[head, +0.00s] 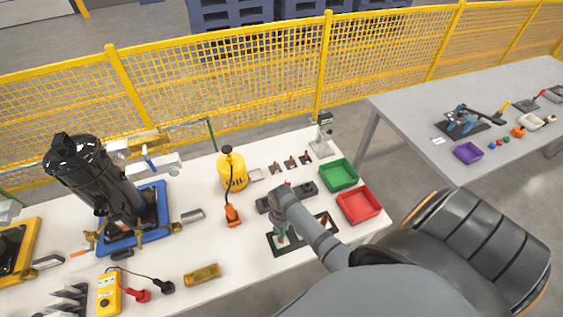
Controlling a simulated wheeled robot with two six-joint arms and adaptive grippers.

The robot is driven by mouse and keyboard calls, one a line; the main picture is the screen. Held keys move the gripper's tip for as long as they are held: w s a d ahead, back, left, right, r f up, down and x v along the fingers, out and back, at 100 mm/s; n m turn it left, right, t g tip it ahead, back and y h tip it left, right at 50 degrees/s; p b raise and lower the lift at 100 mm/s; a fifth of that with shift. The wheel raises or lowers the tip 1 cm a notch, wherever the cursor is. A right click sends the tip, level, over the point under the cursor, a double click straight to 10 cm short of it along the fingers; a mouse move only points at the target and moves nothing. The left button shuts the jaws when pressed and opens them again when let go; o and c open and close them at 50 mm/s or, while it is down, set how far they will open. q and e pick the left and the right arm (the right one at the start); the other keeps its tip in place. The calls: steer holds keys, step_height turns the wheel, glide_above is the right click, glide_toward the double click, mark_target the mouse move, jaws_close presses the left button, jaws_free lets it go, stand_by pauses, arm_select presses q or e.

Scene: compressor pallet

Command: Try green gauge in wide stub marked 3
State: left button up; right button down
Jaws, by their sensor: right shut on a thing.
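My right arm reaches in from the lower right and bends down over a black plate (273,240) on the white table. My right gripper (281,226) is small and partly hidden by its own wrist. It is shut on what looks like the green gauge (282,238), at the plate's left part. I cannot tell whether the gauge touches the plate. A dark block (306,189) with round features lies behind the wrist, partly covered by it. Several small dark pieces (290,164) stand in a row farther back. No number 3 is readable on any stub. My left gripper is not in view.
A green tray (339,175) and a red tray (360,204) stand right of the plate. A yellow mesh fence (240,100) runs behind.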

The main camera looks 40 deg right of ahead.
steer(key=shift+s, duration=0.1)
stand_by(0.4)
steer(key=shift+r+p, duration=0.75)
steer(key=shift+r, duration=2.25)
steer(key=shift+r, duration=0.1)
steer(key=shift+r, duration=1.9)
